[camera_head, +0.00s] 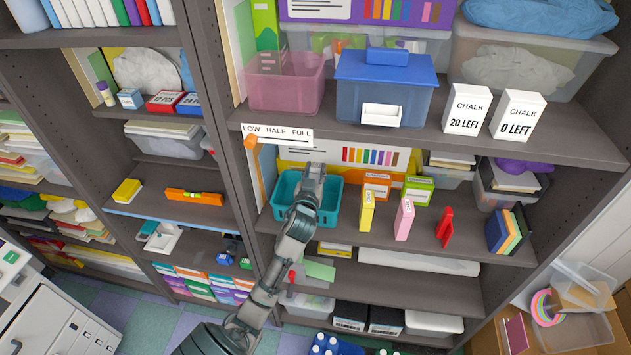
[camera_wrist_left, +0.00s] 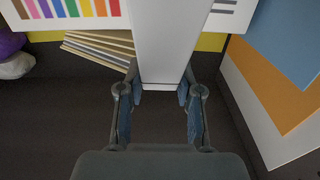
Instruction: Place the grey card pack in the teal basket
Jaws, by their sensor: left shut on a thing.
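The teal basket (camera_head: 328,217) stands on the middle shelf of the right bookcase, in the head view. My left arm reaches up in front of it, and my left gripper (camera_head: 313,176) overlaps the basket's back part in the picture. In the left wrist view my left gripper (camera_wrist_left: 160,92) is shut on the pale grey card pack (camera_wrist_left: 165,40), with one finger on each side of its near end. In the head view the pack is hard to tell apart from the gripper. The basket's inside is partly hidden by my arm. My right gripper is not in view.
On the same shelf, right of the basket, stand a yellow pack (camera_head: 366,211), a pink pack (camera_head: 404,219) and a red item (camera_head: 444,228). An orange pointer (camera_head: 254,160) hangs at the left. The shelf above (camera_head: 420,135) carries a blue-lidded bin (camera_head: 387,72).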

